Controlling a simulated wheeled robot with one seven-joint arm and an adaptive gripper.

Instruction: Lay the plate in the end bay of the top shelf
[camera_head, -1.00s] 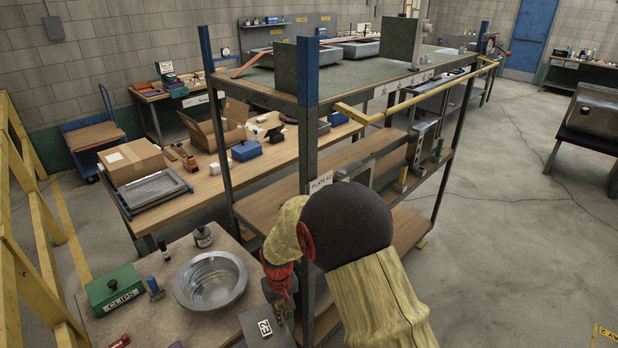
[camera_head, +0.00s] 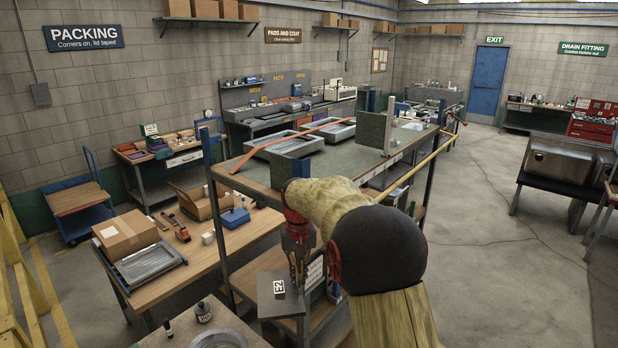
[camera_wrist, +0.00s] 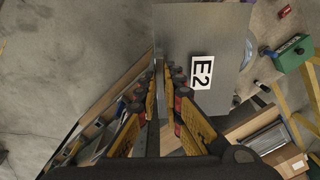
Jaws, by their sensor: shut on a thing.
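The plate (camera_head: 284,304) is a flat dark grey sheet with a white E2 label. My gripper (camera_head: 300,262) is shut on its edge and holds it below the top shelf's near end. In the wrist view the plate (camera_wrist: 185,40) extends beyond the fingertips (camera_wrist: 168,85), with its label to the right of them. The rack's top shelf (camera_head: 350,160) has a green surface. An upright divider (camera_head: 372,132) stands on it, and another (camera_head: 283,168) is at its near end. My arm covers part of the near edge, so the end bay is only partly visible.
Two metal trays (camera_head: 322,132) and an orange strip (camera_head: 270,150) lie on the top shelf. A yellow rail (camera_head: 415,165) runs along its right side. A wooden bench with a cardboard box (camera_head: 125,237) stands left.

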